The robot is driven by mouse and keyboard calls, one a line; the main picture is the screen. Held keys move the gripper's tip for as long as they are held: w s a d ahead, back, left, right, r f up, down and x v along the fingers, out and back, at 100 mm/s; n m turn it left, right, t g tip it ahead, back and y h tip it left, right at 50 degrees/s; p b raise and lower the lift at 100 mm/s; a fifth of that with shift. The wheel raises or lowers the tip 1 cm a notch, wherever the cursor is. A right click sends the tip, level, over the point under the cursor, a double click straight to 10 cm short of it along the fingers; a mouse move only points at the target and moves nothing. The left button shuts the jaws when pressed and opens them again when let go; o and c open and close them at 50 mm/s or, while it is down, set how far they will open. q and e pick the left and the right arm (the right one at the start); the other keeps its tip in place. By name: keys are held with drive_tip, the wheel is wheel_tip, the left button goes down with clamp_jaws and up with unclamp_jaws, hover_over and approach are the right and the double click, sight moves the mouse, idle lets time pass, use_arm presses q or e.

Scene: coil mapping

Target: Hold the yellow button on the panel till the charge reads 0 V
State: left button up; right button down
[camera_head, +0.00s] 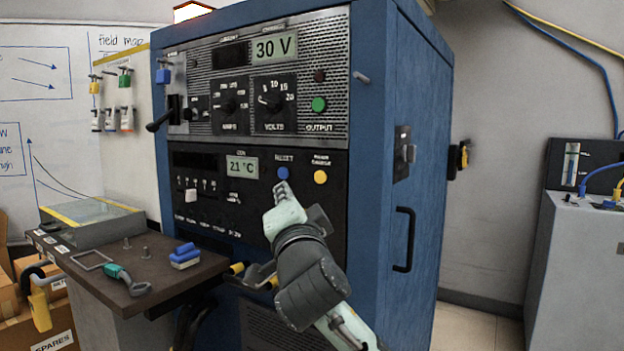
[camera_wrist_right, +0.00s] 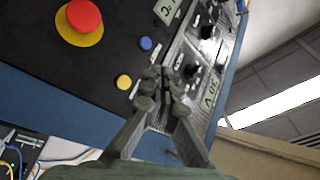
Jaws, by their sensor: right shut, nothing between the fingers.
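The yellow button (camera_head: 320,177) is on the lower black panel of the blue cabinet (camera_head: 405,105), right of the blue button (camera_head: 283,173). The upper display (camera_head: 274,47) reads 30 V. My right gripper (camera_head: 283,189) is shut and empty, its tips just below the blue button and left of the yellow one. In the right wrist view the yellow button (camera_wrist_right: 123,82) lies left of the shut fingertips (camera_wrist_right: 165,80), apart from them in the picture. The blue button (camera_wrist_right: 146,43) is above. Whether the tips touch the panel, I cannot tell. My left gripper is not in view.
A large red button (camera_wrist_right: 82,18) on a yellow base shows in the right wrist view. A green button (camera_head: 319,104) sits on the upper panel. A side shelf (camera_head: 185,268) holds a blue block (camera_head: 185,255) and small hardware. A grey unit (camera_head: 575,260) stands right.

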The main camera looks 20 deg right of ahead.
sight(320, 177)
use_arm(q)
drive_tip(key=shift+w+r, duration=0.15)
use_arm(e)
drive_tip(key=shift+s+a+r, duration=0.1)
drive_tip(key=shift+r, duration=0.25)
drive_tip(key=w+d, duration=0.1)
drive_tip(key=d, duration=0.1)
drive_tip(key=w+d, duration=0.4)
drive_tip(key=d, duration=0.1)
drive_tip(key=shift+w, duration=0.25)
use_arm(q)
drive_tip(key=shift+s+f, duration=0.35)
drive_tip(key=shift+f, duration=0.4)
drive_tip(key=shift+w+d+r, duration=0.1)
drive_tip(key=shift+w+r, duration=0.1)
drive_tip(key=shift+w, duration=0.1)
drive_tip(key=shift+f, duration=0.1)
use_arm(e)
drive_tip(key=shift+w+d, duration=0.1)
